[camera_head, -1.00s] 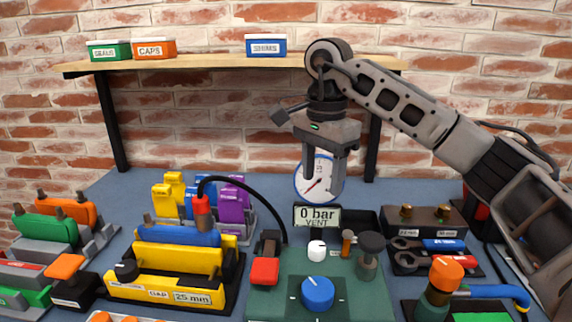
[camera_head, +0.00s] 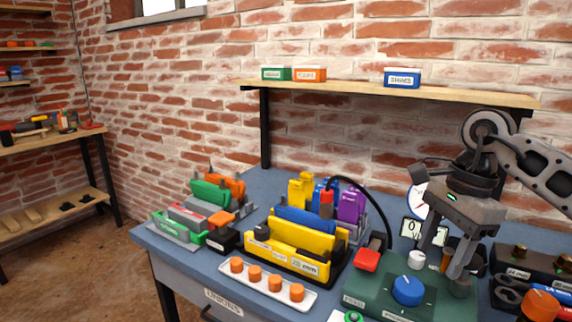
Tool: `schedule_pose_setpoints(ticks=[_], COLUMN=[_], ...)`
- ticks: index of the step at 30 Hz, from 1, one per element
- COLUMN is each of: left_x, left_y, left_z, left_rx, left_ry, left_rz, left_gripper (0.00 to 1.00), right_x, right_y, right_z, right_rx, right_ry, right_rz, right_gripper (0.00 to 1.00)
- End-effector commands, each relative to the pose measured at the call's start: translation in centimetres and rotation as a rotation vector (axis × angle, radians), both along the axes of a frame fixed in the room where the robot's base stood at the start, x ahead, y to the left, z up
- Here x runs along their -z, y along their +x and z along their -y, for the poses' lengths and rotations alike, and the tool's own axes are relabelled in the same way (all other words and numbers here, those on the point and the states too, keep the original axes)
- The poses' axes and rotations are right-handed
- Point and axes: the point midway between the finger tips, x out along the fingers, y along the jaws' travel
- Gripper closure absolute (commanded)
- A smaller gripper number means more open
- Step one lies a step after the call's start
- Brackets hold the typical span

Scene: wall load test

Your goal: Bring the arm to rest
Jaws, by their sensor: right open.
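My right arm (camera_head: 535,170) comes in from the right edge. Its gripper (camera_head: 440,262) points down over the back of the green control panel (camera_head: 375,294), with two fingers apart and nothing seen between them. The fingers partly hide the pressure gauge (camera_head: 418,197) and the display (camera_head: 408,230). Whether the fingertips touch the panel's parts cannot be told. A blue knob (camera_head: 407,290) and a red button (camera_head: 367,260) sit on the panel, left of the gripper. My left gripper is not in view.
A wooden shelf (camera_head: 350,91) with small labelled boxes is above the bench. A yellow clamp fixture (camera_head: 290,247) and a white tray (camera_head: 262,286) of orange caps stand left of the panel. Floor is clear at left.

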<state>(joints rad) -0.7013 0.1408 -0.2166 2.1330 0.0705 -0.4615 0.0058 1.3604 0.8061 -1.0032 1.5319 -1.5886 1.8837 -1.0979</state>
Motion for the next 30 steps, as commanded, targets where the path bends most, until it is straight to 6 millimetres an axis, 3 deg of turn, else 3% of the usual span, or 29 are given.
schedule_pose_setpoints(ticks=[4,8,12,15,18,20,23,26,28,29,30], left_x=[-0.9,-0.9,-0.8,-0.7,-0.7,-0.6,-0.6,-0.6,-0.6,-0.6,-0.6], left_y=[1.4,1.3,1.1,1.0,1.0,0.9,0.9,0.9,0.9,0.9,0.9], left_z=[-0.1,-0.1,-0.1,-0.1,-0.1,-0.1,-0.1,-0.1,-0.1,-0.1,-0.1], left_rx=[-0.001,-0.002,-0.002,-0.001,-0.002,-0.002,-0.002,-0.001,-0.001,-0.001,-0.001], left_ry=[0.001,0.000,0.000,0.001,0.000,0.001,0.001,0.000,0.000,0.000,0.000], left_rz=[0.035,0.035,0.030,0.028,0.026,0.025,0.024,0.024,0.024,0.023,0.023], left_gripper=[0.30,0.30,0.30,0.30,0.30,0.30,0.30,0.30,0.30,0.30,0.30], right_x=[2.4,4.3,6.0,5.6,3.8,2.8,2.5,4.7,7.9,9.6,12.2], right_y=[-0.8,-2.0,-4.7,-7.5,-8.8,-8.8,-7.6,-6.1,-5.6,-5.6,-6.0], right_z=[-4.2,-8.7,-15.6,-21.2,-24.5,-25.2,-24.5,-22.0,-19.6,-18.5,-17.1], right_rx=[-0.009,0.005,0.073,0.218,0.444,0.609,0.932,1.310,1.603,-1.720,-1.686], right_ry=[0.148,0.319,0.616,0.931,1.234,1.393,1.618,1.778,1.846,-1.842,-1.640], right_rz=[-0.041,-0.098,-0.241,-0.445,-0.704,-0.879,-1.193,-1.528,-1.766,1.849,1.758], right_gripper=[0.46,0.46,0.46,0.46,0.46,0.46,0.46,0.46,0.46,0.46,0.46])
